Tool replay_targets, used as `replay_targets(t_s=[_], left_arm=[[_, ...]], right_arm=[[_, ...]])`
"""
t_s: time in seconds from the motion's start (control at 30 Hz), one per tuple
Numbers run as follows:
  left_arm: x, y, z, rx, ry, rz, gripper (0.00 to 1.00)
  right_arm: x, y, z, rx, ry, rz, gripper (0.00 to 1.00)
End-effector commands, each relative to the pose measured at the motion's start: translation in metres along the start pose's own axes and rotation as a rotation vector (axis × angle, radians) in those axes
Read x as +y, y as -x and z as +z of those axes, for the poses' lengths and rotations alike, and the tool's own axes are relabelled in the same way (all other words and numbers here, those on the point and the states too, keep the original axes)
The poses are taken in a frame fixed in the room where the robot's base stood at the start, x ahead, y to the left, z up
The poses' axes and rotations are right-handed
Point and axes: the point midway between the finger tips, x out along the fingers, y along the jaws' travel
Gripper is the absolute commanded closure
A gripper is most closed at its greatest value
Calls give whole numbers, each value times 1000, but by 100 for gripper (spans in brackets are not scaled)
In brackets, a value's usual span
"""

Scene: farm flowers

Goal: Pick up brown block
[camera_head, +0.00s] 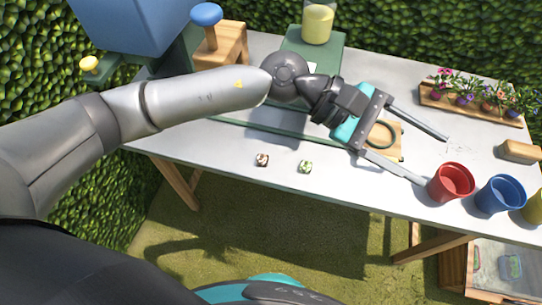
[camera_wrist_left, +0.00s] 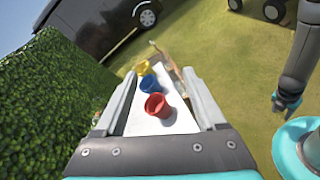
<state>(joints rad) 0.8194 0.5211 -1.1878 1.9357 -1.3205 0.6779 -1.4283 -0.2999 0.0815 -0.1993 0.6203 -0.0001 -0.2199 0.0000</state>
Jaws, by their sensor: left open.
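A small brown-and-white block (camera_head: 262,160) sits near the table's front edge in the head view. A small green-and-white block (camera_head: 305,166) sits just right of it. A larger tan-brown block (camera_head: 519,151) lies at the table's right end. My left gripper (camera_head: 435,160) is open and empty, fingers pointing right above the table, well right of the small brown block. The left wrist view shows its two fingers (camera_wrist_left: 159,76) spread, with no block visible between them. My right gripper (camera_wrist_left: 286,103) shows small at the right of that view; its jaws are unclear.
A red cup (camera_head: 451,182), a blue cup (camera_head: 500,194) and a yellow cup (camera_head: 534,207) line the front right edge, the red one close to my left fingertips. A flower planter (camera_head: 472,104) stands behind. The front left table surface is mostly clear.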

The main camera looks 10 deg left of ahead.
Motion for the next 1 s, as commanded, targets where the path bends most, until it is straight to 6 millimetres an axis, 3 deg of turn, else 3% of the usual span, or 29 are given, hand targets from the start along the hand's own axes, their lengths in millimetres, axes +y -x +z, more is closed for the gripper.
replay_targets(t_s=[0.03,0.17,0.3,0.4,0.5,0.67,1.0], left_arm=[[-12,9,-24,103,-121,-106,28],[-38,53,-86,346,-389,-403,28],[-47,125,-141,573,-578,-715,28],[-46,174,-162,688,-644,-892,28],[-43,207,-172,757,-670,-1008,28],[-46,225,-183,791,-679,-1078,28],[-81,206,-238,788,-677,-1077,28]], right_arm=[[0,0,0,0,0,0,50],[0,0,0,0,0,0,50],[0,0,0,0,0,0,50],[0,0,0,0,0,0,50],[0,0,0,0,0,0,50],[0,0,0,0,0,-1,50],[-1,-4,0,0,0,-1,50]])
